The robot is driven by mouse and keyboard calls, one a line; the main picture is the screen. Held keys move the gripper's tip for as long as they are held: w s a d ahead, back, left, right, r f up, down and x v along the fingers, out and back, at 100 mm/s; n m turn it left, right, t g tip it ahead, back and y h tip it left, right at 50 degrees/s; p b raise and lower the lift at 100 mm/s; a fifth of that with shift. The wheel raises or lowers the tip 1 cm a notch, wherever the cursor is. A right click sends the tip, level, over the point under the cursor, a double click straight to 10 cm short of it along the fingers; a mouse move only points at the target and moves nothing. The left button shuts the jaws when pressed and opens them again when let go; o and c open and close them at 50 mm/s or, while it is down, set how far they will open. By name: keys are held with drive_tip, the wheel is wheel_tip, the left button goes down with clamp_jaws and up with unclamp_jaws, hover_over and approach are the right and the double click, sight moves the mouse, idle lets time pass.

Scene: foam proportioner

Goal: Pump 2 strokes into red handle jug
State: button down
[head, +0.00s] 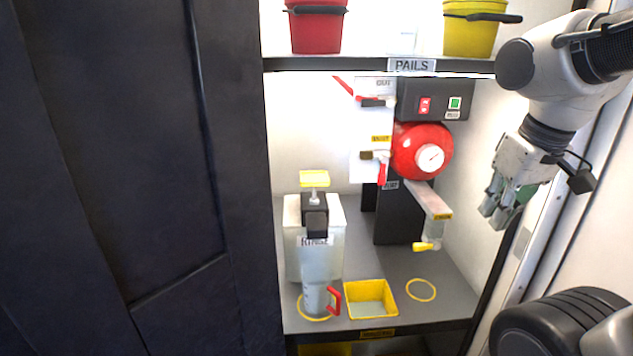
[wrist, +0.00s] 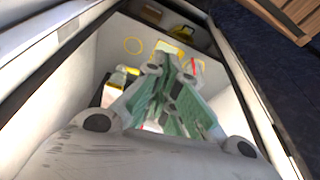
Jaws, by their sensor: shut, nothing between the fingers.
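The clear jug with the red handle (head: 334,301) stands upright in the head view, in a yellow ring on the counter, under the black spout of the rinse dispenser (head: 300,262). The dispenser is a translucent tank labelled RINSE with a yellow pump top (head: 314,178), which stands raised on its stem. In the wrist view the gripper's fingers (wrist: 172,98) cover much of the counter.
A yellow square tray (head: 370,313) sits right of the jug, with an empty yellow ring (head: 421,290) beyond it. A red tank with a gauge (head: 418,152), valves and a switch box (head: 433,100) are behind. Red (head: 317,28) and yellow pails (head: 470,35) stand on the shelf above.

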drive_tip(key=w+a+f+n+t+h, duration=0.1)
drive_tip(key=w+a+n+h, duration=0.1)
drive_tip(key=w+a, duration=0.55)
drive_tip(key=w+a+f+n+t+h, duration=0.15)
drive_tip(key=w+a, duration=0.25)
drive_tip(key=w, duration=0.7)
drive_tip(key=w+a+r+m+t+y, duration=0.1)
drive_tip(key=w+a, duration=0.3)
drive_tip(key=a, duration=0.4)
drive_tip(key=w+a+r+m+t+y, duration=0.2)
drive_tip(key=w+a+m, duration=0.2)
drive_tip(key=a, duration=0.4)
drive_tip(key=shift+w, duration=0.7)
drive_tip(key=shift+d+t, duration=0.1)
drive_tip(key=shift+t, duration=0.15)
approach(315, 174)
drive_tip(key=x, duration=0.4)
drive_tip(key=shift+w+f, duration=0.2)
drive_tip(key=shift+w, duration=0.15)
drive_tip(key=shift+f, duration=0.1)
